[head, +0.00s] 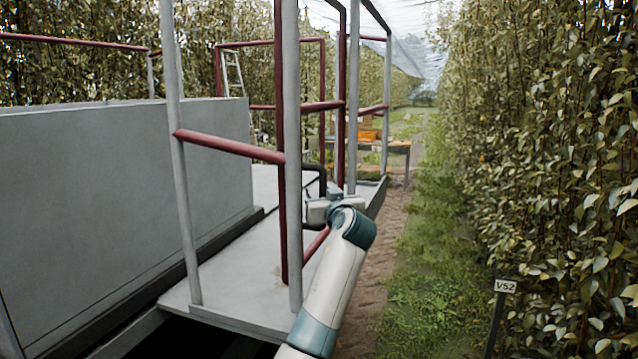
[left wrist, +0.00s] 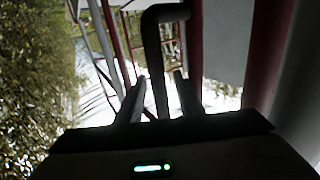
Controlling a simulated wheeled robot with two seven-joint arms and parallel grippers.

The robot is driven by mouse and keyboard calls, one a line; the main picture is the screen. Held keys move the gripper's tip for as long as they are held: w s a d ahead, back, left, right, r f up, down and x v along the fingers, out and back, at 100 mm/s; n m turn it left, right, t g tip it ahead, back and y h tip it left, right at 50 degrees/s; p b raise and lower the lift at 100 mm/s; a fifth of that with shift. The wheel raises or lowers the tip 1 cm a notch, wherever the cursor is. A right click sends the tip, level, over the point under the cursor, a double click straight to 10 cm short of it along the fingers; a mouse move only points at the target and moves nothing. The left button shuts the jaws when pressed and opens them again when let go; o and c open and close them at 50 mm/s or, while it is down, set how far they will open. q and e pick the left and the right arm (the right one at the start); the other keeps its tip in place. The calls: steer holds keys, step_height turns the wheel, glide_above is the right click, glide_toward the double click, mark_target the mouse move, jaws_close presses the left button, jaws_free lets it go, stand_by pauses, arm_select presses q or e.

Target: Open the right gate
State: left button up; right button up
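The right gate (head: 322,106) is a maroon tube frame between two grey posts on the side of the grey platform; it looks shut. A black bent handle (head: 322,172) is on it. My left gripper (head: 311,211) is at the handle, its fingers partly hidden by posts and its own body. In the left wrist view the two fingers (left wrist: 160,98) are apart, with the black handle (left wrist: 153,50) running between them and a gap visible on each side. I cannot tell whether either finger touches it. My right gripper is out of view.
The platform (head: 235,290) carries a large grey bin (head: 120,190) on the left. Maroon rails and grey posts surround it. A table (head: 395,146) with orange crates stands behind. A grass lane (head: 430,260) runs right of the platform, beside a leafy hedge and a V52 sign (head: 505,286).

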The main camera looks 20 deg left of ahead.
arm_select(q)
steer(key=shift+p+x, duration=0.4)
steer(key=shift+x, duration=0.85)
jaws_close()
